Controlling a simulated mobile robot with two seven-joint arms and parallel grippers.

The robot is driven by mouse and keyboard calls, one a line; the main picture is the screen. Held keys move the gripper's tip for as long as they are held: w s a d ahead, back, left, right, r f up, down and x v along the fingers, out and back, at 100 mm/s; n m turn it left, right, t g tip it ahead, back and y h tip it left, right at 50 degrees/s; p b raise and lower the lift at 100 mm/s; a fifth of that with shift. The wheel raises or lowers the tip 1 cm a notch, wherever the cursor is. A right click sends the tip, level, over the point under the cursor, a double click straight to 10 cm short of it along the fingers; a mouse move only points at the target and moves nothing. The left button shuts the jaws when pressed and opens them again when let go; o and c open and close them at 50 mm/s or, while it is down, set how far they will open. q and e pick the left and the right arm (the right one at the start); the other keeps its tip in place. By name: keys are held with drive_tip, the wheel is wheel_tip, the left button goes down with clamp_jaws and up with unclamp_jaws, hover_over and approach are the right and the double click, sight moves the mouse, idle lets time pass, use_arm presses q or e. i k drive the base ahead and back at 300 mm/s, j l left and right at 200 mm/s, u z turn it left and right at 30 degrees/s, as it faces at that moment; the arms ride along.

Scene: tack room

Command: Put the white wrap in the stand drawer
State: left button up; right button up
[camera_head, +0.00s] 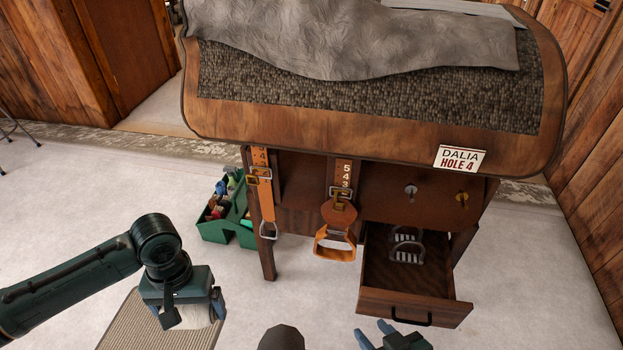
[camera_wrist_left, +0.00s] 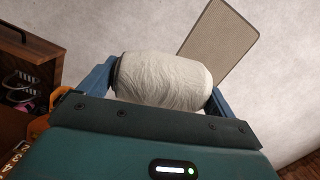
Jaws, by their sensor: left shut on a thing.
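My left gripper (camera_head: 190,312) is shut on the white wrap (camera_head: 197,319), held above the floor left of the stand. In the left wrist view the pale, rolled wrap (camera_wrist_left: 163,80) sits crosswise between the two blue fingers. The stand drawer (camera_head: 408,306) is pulled open at the lower right of the wooden stand. Two metal stirrup irons (camera_head: 407,246) lie towards its back, and its front part is bare. My right gripper (camera_head: 377,338) is at the bottom edge, just below the drawer front, with its blue fingers apart and nothing seen between them.
An orange stirrup (camera_head: 335,243) and a strap (camera_head: 261,190) hang from the stand between the wrap and the drawer. A green tote (camera_head: 229,228) with grooming things stands left of the stand. A woven mat (camera_head: 130,325) lies on the floor. A grey cloth (camera_head: 370,40) covers the top.

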sight(396, 282)
drive_tip(key=i+l+z, duration=0.1)
drive_tip(key=l+z, duration=0.15)
drive_tip(key=l, duration=0.2)
drive_tip(key=i+l+z, duration=0.15)
drive_tip(key=l+z, duration=0.15)
drive_tip(key=i+l, duration=0.15)
drive_tip(key=l, duration=0.25)
drive_tip(key=i+l, duration=0.1)
drive_tip(key=l, duration=0.3)
drive_tip(key=i+l+z, duration=0.1)
drive_tip(key=l, duration=0.25)
